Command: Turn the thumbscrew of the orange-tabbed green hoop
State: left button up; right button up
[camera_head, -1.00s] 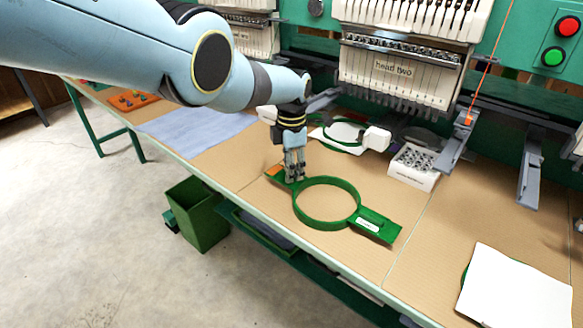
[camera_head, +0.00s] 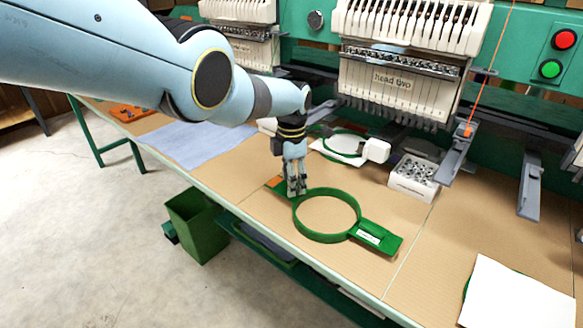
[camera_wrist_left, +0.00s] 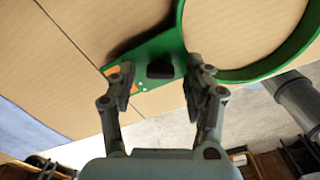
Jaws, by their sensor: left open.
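The green hoop (camera_head: 325,238) lies flat on the brown table top, with a tab at each end. Its far-left tab carries an orange patch (camera_head: 274,183), which also shows in the left wrist view (camera_wrist_left: 112,70). The dark thumbscrew (camera_wrist_left: 160,68) stands on this tab, between the orange patch and the ring. My left gripper (camera_head: 297,190) points down over the tab. In the left wrist view my open left gripper (camera_wrist_left: 161,88) has one finger on each side of the thumbscrew, with gaps visible. In the head view its fingers hide the thumbscrew. My right gripper is not in view.
A white box of small parts (camera_head: 413,178) and another hoop with white fabric (camera_head: 341,145) stand behind, below the machine head (camera_head: 390,85). A white sheet (camera_head: 517,296) lies at the front right. A green bin (camera_head: 200,222) stands below the table's front edge.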

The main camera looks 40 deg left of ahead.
pick_arm(q)
jog(key=shift+w+r, duration=0.1)
jog(key=shift+r, duration=0.35)
notch_tip(320, 180, up, 11)
dwell(0.5)
